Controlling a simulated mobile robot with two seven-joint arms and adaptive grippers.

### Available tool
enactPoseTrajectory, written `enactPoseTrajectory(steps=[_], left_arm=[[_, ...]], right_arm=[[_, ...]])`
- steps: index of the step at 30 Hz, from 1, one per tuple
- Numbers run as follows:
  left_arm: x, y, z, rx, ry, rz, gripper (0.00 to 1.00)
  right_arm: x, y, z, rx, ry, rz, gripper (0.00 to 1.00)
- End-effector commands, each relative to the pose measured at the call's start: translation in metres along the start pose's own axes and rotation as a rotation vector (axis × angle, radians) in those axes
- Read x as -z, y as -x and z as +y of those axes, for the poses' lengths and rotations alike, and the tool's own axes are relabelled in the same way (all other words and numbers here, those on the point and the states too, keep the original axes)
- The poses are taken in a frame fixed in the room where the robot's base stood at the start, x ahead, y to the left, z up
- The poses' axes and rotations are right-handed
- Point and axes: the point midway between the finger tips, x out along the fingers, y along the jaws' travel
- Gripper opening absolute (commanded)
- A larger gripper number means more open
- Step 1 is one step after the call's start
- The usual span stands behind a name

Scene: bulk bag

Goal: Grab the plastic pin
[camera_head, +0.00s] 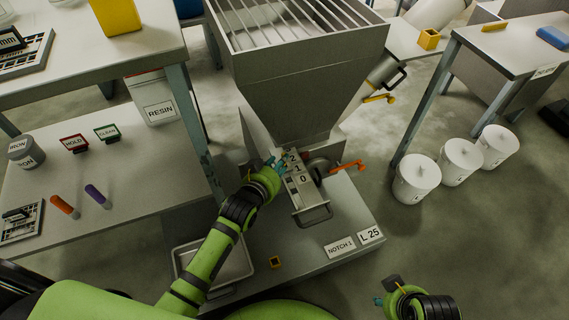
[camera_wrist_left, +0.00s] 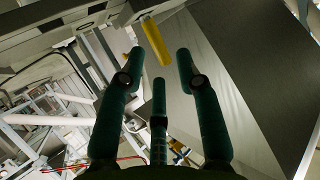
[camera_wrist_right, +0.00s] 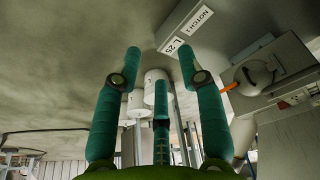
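A yellow bar (camera_wrist_left: 156,42), which may be the plastic pin, shows in the left wrist view just beyond and between my left fingertips. I cannot tell for sure that it is the pin. My left gripper (camera_head: 279,164) is beside the numbered slide plate (camera_head: 297,180) under the hopper, and its hand hides part of that area in the head view. In the left wrist view the left gripper (camera_wrist_left: 160,65) is open, with nothing between its fingers. My right gripper (camera_wrist_right: 160,60) is open and empty; in the head view it is low at the right (camera_head: 386,295), over the floor.
The grey hopper (camera_head: 300,75) stands above the base, which has an orange lever (camera_head: 348,167). A metal tray (camera_head: 235,262) lies front left. A shelf at left holds orange (camera_head: 64,206) and purple (camera_head: 97,196) markers. White buckets (camera_head: 417,180) stand at right.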

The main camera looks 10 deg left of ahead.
Motion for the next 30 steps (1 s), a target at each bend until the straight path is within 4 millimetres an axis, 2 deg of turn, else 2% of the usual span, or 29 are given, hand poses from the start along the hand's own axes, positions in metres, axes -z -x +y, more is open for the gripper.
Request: enactPoseTrajectory(steps=[7,12,15,24,25,27,30], left_arm=[[-0.003,-0.030,0.004,-0.001,0.000,0.004,0.34],[-0.002,-0.042,0.003,-0.001,0.000,0.003,0.34],[-0.001,-0.046,0.003,-0.001,0.000,0.004,0.34],[0.000,-0.047,0.003,-0.001,0.000,0.003,0.34],[0.000,-0.047,0.003,-0.001,0.000,0.003,0.30],[0.000,-0.047,0.003,-0.001,0.000,0.003,0.02],[0.000,-0.047,0.003,-0.001,0.000,0.003,0.00]], right_arm=[[0.002,0.035,0.001,-0.004,-0.002,0.031,0.40],[0.037,0.036,-0.003,-0.002,0.013,0.188,0.40],[0.048,0.039,-0.005,-0.001,0.017,0.241,0.40],[0.055,0.042,-0.006,-0.001,0.019,0.269,0.40],[0.054,0.042,-0.006,-0.001,0.019,0.269,0.40],[0.054,0.042,-0.006,-0.001,0.019,0.268,0.40],[0.054,0.041,-0.006,-0.001,0.019,0.268,0.40]])
